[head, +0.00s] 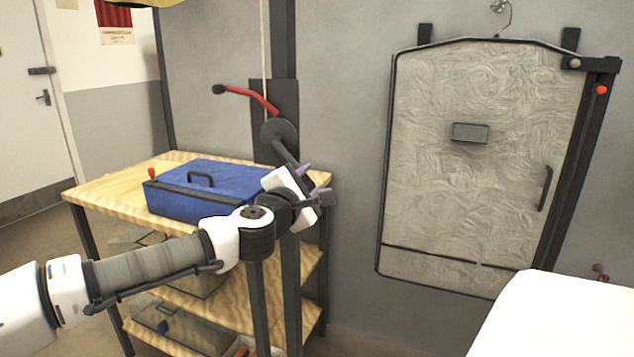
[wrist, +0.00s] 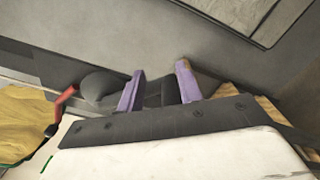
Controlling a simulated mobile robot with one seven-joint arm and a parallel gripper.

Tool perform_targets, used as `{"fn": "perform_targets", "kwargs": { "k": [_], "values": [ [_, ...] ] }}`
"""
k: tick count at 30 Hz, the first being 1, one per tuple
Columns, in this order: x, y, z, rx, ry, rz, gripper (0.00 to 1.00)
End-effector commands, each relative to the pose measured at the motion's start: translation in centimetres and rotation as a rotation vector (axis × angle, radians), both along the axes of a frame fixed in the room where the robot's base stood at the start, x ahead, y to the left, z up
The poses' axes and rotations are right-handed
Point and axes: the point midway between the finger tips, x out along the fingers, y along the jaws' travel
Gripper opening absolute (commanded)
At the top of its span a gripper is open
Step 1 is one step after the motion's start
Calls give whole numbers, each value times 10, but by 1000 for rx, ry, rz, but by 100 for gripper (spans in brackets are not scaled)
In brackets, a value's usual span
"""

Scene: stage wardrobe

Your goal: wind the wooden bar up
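The wooden bar itself is not visible. A winch with a dark round drum (head: 279,131) sits on a dark post, and a pale cord (head: 264,45) runs up from it. Its red crank (head: 254,96) points left and ends in a black knob (head: 218,89). In the wrist view the crank (wrist: 64,99) is at the left. My gripper (head: 315,182) is below and right of the drum, apart from the crank knob. Its purple fingers (wrist: 160,88) stand apart. A dark part shows between them; I cannot tell whether they touch it.
A wooden shelf unit (head: 98,193) carries a blue case (head: 205,190) left of the post. A grey garment bag (head: 480,130) hangs on the right wall. A white surface (head: 555,320) is at lower right. Yellow cloth (wrist: 25,120) shows in the wrist view.

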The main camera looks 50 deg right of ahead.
Motion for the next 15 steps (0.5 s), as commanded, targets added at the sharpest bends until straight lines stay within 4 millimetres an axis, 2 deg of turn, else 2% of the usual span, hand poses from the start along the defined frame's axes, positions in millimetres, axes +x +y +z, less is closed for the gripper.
{"fn": "perform_targets", "kwargs": {
  "k": [2, 10, 15],
  "values": [
    [-1, 0, 0, 0, 0, -2, 46],
    [-3, -1, 1, -1, -1, -7, 46],
    [-7, 10, 1, -1, -3, -7, 46]
  ]
}}
